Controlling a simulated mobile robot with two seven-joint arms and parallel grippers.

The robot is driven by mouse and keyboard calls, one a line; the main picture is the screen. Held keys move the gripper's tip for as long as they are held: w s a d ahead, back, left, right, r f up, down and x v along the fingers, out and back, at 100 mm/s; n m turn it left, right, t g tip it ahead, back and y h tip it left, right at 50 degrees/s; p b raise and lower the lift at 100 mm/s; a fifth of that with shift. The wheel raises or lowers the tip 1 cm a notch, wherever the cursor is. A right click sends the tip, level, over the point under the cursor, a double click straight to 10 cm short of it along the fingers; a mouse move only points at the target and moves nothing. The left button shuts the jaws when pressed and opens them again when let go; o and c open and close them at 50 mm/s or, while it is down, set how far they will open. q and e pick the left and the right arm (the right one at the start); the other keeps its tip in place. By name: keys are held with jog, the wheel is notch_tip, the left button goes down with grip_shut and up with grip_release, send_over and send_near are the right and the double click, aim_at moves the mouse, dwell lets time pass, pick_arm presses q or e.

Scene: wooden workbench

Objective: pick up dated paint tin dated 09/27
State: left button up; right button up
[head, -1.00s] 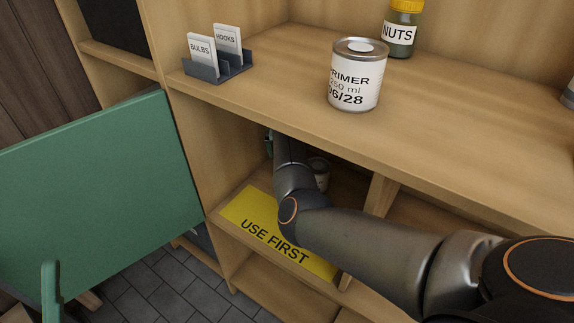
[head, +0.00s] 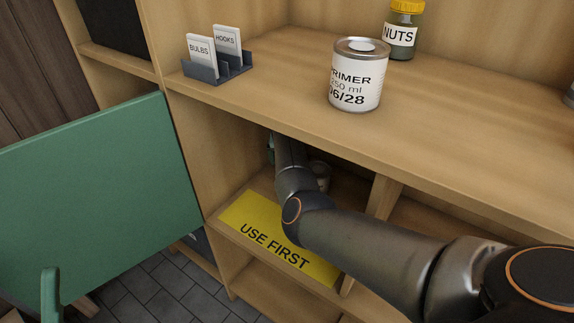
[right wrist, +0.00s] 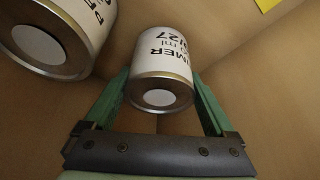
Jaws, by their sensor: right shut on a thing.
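The paint tin dated /27 (right wrist: 162,62) is in the right wrist view, with part of its label cut off by its curve. My right gripper (right wrist: 160,88) is shut on it, one green finger on each side. In the head view this gripper is inside the lower compartment, mostly hidden by my forearm and the shelf above. A second tin (right wrist: 60,35) stands close on the left in the right wrist view, its date out of sight. One tin (head: 321,174) shows partly behind my arm in the head view.
A primer tin dated 06/28 (head: 356,78) stands on the upper shelf, near a NUTS jar (head: 402,32) and a card holder (head: 218,70). A yellow USE FIRST mat (head: 255,215) lies at the compartment's front. A divider (head: 383,198) bounds it on the right. A green panel (head: 100,195) stands left.

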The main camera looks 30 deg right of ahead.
jog(key=c, duration=0.4)
jog(key=shift+c, duration=0.5)
jog(key=shift+r, duration=0.1)
